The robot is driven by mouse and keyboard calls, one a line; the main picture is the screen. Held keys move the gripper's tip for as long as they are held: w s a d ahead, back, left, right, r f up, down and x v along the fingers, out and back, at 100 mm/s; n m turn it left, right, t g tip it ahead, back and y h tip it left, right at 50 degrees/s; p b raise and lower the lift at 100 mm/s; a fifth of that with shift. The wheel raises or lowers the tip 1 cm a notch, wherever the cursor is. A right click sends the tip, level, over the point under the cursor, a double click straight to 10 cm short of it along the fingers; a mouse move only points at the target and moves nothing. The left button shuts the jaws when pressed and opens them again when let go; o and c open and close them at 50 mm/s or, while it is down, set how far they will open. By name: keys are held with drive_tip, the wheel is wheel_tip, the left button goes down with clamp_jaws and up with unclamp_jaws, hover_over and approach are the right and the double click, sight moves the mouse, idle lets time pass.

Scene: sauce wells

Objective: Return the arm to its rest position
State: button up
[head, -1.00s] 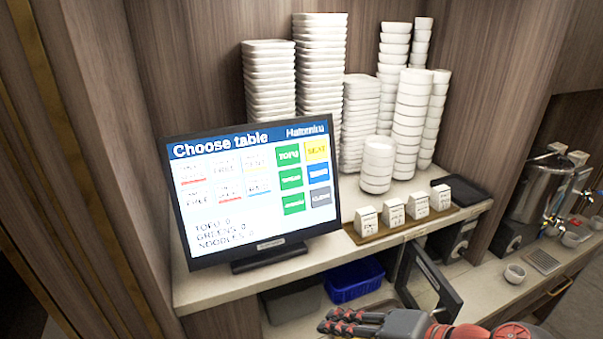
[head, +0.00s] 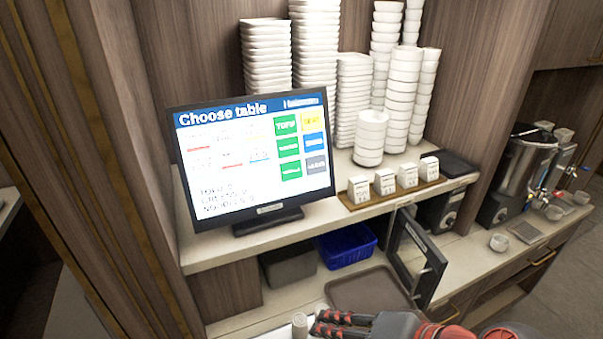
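My gripper (head: 318,322) shows at the bottom edge of the head view, with red and black fingers pointing left. It is in front of the lower shelf, near a grey-brown tray (head: 376,284). Its fingers lie close together in this view, and I cannot tell whether they are open or shut. I see nothing clearly held in them. Most of my arm is out of frame at the bottom right.
A touch screen (head: 250,205) reading "Choose table" stands on the upper counter (head: 215,250). Tall stacks of white dishes (head: 315,60) rise behind it. A blue bin (head: 347,246) sits below. A dark framed panel (head: 418,255) stands open near my arm. A metal urn (head: 520,165) is at right.

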drive_tip(key=d+f+n+g+h+b, duration=0.1)
drive_tip(key=d+f+n+h+b, duration=0.4)
drive_tip(key=d+f, duration=0.4)
drive_tip(key=d+h+b, duration=0.1)
drive_tip(key=d+h, duration=0.1)
drive_tip(key=d, duration=0.2)
drive_tip(key=shift+d+n, duration=0.25)
drive_tip(key=shift+n, duration=0.05)
idle(0.5)
